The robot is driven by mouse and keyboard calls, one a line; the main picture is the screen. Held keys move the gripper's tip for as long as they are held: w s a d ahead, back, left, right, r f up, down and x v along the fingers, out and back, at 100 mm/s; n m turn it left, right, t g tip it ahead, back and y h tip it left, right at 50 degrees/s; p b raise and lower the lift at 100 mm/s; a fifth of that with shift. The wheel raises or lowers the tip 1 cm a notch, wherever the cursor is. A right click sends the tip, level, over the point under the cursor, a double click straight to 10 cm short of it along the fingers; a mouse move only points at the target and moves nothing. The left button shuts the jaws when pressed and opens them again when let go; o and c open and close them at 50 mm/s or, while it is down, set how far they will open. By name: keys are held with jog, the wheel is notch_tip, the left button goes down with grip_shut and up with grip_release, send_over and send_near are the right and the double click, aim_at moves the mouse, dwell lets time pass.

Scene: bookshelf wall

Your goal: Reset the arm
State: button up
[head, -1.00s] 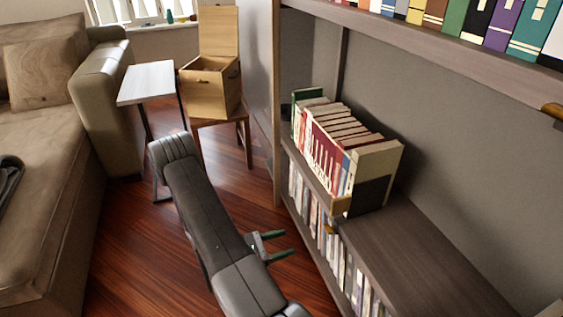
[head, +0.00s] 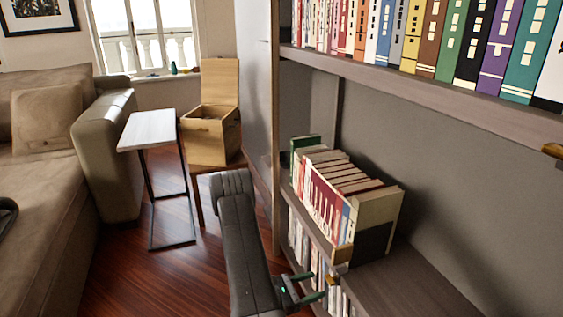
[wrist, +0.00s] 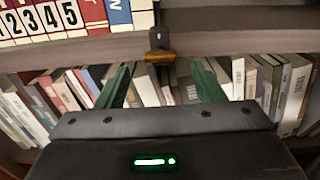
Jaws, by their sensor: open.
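My gripper (head: 308,288) is low in the head view, in front of the lower bookshelf. Its two green-tipped fingers stand apart with nothing between them. In the wrist view my gripper (wrist: 160,88) shows both fingers spread towards a lower row of books (wrist: 150,85) and just below a shelf edge (wrist: 210,42). I cannot tell whether the fingertips touch the books. My dark arm runs down the middle of the head view, with its elbow end at the top.
A row of books (head: 325,205) stands on the middle shelf, beside a bare shelf top (head: 420,290). More books (head: 455,45) fill the upper shelf. A white side table (head: 147,131), a wooden box (head: 208,140) on a chair and a sofa (head: 60,200) are at left. Some floor is clear.

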jog(key=shift+b+x, duration=0.3)
jog(key=shift+x, duration=1.7)
jog(key=shift+s+a, duration=0.1)
jog(key=shift+a, duration=0.05)
jog(key=p+v, duration=0.3)
jog(key=v, duration=1)
jog(key=w+d+m+b, duration=0.4)
jog(key=d+m, duration=0.4)
jog(key=d, duration=0.3)
jog(key=shift+d+m+b, duration=0.25)
jog(key=shift+m+b, duration=0.05)
jog(key=shift+b, duration=0.35)
jog(key=shift+w+r, duration=0.1)
